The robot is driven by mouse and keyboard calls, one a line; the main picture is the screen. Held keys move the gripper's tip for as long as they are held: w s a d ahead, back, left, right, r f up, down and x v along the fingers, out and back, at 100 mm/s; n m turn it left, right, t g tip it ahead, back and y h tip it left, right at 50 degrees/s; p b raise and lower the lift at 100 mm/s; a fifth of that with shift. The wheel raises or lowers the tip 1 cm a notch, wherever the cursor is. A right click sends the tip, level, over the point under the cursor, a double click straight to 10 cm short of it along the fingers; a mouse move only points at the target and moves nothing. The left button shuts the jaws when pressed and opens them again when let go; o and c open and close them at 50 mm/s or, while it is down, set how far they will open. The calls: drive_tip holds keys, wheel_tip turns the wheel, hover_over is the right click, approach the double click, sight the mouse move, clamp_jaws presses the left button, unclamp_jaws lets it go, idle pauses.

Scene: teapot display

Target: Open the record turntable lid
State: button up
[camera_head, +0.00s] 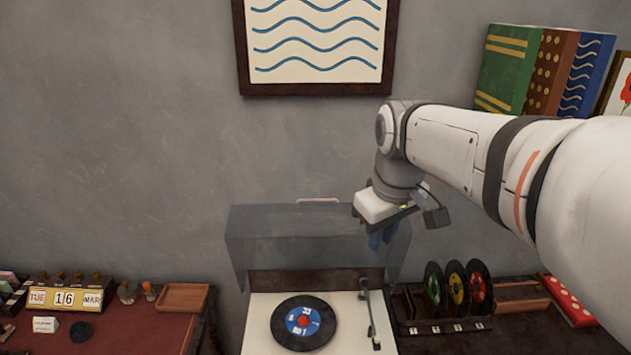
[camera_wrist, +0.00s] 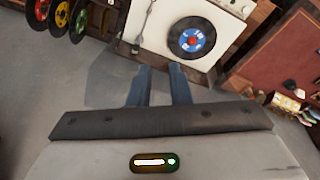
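The record turntable (camera_head: 262,315) has a cream deck with a black record (camera_head: 303,323) with a blue and red label, and a tonearm (camera_head: 367,305) on its right. Its smoky see-through lid (camera_head: 290,232) stands raised at the back, with a pale handle (camera_head: 318,201) on its top edge. My gripper (camera_head: 380,242) is at the lid's upper right, fingers pointing down and empty. Whether it touches the lid is unclear. In the wrist view my gripper (camera_wrist: 160,68) shows two blue fingers with a gap between them, and the turntable (camera_wrist: 155,20) lies beyond the fingertips.
A rack of coloured records (camera_head: 457,288) stands right of the turntable. A red-topped cabinet (camera_head: 130,330) with a calendar block (camera_head: 65,297) and small tray (camera_head: 182,297) is left. Books (camera_head: 550,70) and a framed wave picture (camera_head: 317,45) are above. The wall is close behind.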

drive_tip(key=w+a+n, duration=0.3)
drive_tip(key=w+n, duration=0.1)
drive_tip(key=w, duration=0.3)
drive_tip(key=w+a+r+n+g, duration=0.1)
drive_tip(key=w+a+n, duration=0.3)
drive_tip(key=w, duration=0.4)
drive_tip(key=w+a+r+n+g+b, duration=0.1)
drive_tip(key=w+a+n, duration=0.2)
drive_tip(key=w, duration=0.4)
drive_tip(key=shift+w+a+r+n, duration=0.2)
drive_tip(key=shift+w+n, duration=0.1)
drive_tip(key=shift+n, duration=0.2)
drive_tip(key=shift+w+f, duration=0.1)
drive_tip(key=shift+f, duration=3.75)
clamp_jaws()
